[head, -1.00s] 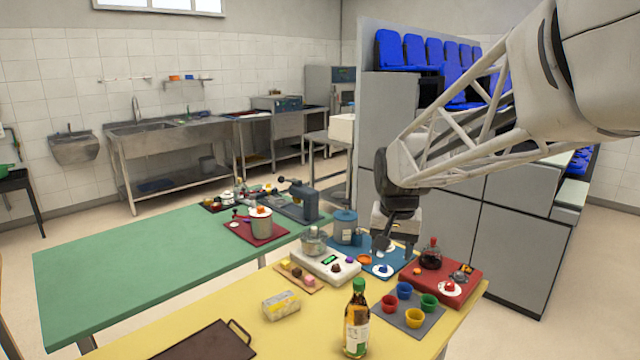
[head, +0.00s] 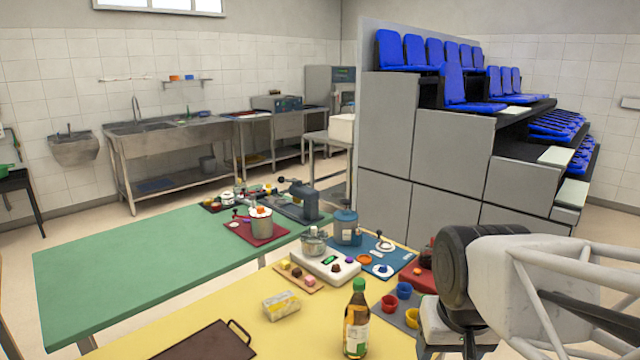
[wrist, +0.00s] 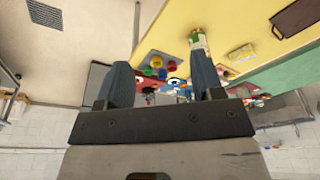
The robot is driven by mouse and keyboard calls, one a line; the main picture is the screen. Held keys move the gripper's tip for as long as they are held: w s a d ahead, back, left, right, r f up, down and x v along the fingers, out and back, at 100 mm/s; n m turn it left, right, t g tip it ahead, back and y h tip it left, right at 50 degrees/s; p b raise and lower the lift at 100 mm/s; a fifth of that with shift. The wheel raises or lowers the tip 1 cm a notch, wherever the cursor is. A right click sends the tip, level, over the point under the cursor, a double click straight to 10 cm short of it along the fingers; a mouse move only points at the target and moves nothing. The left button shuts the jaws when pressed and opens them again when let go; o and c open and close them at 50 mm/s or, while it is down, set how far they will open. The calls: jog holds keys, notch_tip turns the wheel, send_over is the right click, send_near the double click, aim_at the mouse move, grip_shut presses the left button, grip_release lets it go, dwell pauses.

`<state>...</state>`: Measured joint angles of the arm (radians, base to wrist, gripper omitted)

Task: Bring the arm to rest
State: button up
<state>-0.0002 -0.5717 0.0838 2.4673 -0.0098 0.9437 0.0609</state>
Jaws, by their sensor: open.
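My arm reaches in from the right edge of the head view, low over the right end of the yellow table (head: 290,335). Its dark wrist joint shows there, but the fingers are hidden or below the frame. In the wrist view my gripper (wrist: 163,78) has its two fingers spread apart with nothing held between them. Beyond the fingertips, and apart from them, the coloured cups and the table edge show.
A bottle (head: 356,322) stands left of my arm. Several cups (head: 404,290), partly hidden, and a red board (head: 422,272) lie beside it. A white scale (head: 325,266), a wrapped block (head: 281,306) and a dark tray (head: 205,343) are farther left. Floor shows past the table edge.

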jog(key=s, duration=0.2)
jog(key=s+f, duration=0.1)
jog(key=shift+s+d+f, duration=0.15)
jog(key=shift+s+f, duration=0.05)
jog(key=shift+s, duration=0.15)
jog(key=shift+w, duration=0.1)
dwell(2.8)
